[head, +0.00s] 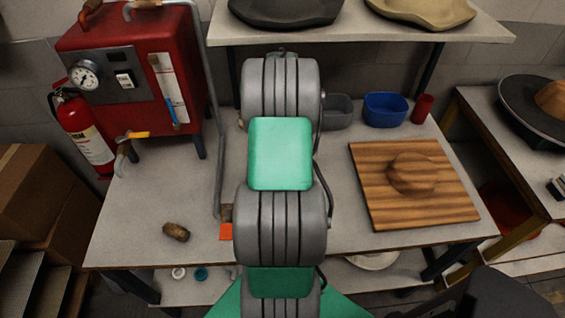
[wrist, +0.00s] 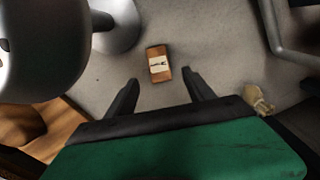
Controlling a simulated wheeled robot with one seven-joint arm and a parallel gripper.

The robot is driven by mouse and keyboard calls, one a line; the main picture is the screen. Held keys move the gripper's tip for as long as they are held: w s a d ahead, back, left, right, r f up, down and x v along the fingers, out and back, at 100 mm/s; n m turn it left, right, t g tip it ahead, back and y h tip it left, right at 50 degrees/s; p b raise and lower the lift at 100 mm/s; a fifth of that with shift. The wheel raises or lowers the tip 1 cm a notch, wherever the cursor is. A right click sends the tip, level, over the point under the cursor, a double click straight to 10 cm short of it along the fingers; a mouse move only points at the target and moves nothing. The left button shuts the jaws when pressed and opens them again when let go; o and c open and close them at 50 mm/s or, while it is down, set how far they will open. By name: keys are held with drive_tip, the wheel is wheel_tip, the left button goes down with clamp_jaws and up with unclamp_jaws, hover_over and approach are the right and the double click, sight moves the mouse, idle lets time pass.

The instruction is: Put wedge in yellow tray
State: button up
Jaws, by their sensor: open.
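In the wrist view, my gripper (wrist: 160,78) is open, with its two dark fingers apart. A small brown block with a pale label (wrist: 159,65) lies on the grey tabletop, in line with the gap between the fingertips. It appears below them and not gripped. I cannot tell whether this block is the wedge. In the head view, my arm covers the middle of the table and hides the gripper. An orange flat piece (head: 226,232) and a brown piece (head: 226,213) show at the arm's left edge. No yellow tray is visible in either view.
A dark brown lump (head: 176,232) lies at the table's front left. A wooden board (head: 450,205) with a round block is at right. A blue bin (head: 385,110) and a red cup (head: 422,109) stand behind it. A red boiler (head: 130,75) stands at back left.

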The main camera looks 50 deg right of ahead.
wheel_tip(320, 180, down, 8)
drive_tip(key=shift+r+p, duration=0.25)
drive_tip(key=shift+p, duration=0.9)
drive_tip(key=shift+c, duration=0.4)
clamp_jaws()
